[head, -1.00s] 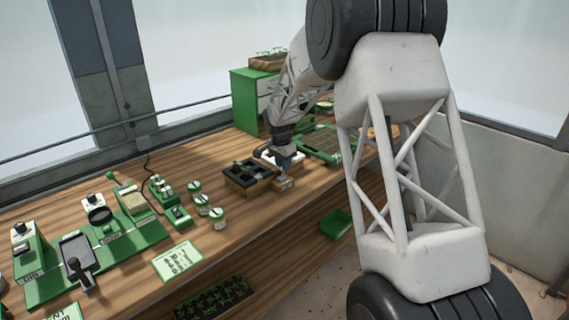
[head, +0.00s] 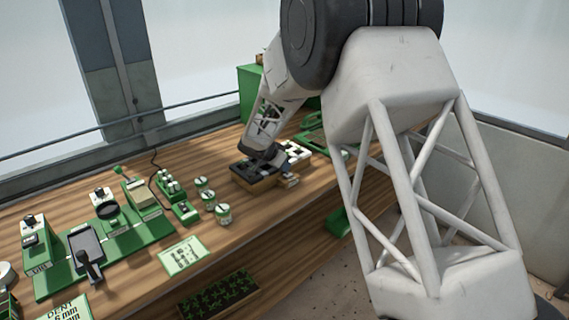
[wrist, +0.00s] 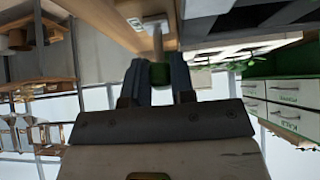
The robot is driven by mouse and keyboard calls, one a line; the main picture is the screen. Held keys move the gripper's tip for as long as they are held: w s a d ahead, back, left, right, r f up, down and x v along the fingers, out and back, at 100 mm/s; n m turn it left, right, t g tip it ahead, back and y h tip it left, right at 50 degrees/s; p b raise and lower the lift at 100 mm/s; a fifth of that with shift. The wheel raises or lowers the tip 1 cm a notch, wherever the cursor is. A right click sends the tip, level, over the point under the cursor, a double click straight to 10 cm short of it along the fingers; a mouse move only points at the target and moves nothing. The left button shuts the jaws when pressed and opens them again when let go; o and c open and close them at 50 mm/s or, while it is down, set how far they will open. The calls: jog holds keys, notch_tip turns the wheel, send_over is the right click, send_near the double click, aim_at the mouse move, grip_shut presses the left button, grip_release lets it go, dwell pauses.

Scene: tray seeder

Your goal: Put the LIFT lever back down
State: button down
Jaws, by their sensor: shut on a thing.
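In the wrist view my gripper (wrist: 159,64) is shut on a lever's green knob (wrist: 158,76). The lever's pale stem (wrist: 157,43) runs from the knob to a light plate on a wooden part (wrist: 105,20). No LIFT lettering is readable on it. In the head view the dark end of my arm (head: 260,152) is beside a wooden-sided block with black and white trays (head: 250,180). My fingers and the gripped lever cannot be made out there.
A green bench station (head: 120,240) with a black-handled lever (head: 90,264) stands at the left. Several small jars (head: 208,200) and a sign card (head: 184,256) are between it and the tray block. A drawer cabinet (wrist: 285,105) shows at right in the wrist view.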

jog(key=shift+s+a+f+t+h, duration=0.15)
jog(key=shift+s+a+t+h, duration=0.15)
jog(key=shift+t+h, duration=0.2)
dwell(0.3)
jog(key=c, duration=1)
grip_release()
jog(key=shift+f, duration=0.1)
jog(key=shift+o, duration=0.2)
jog(key=shift+s, duration=0.1)
jog(key=v, duration=0.8)
jog(key=shift+f, duration=0.1)
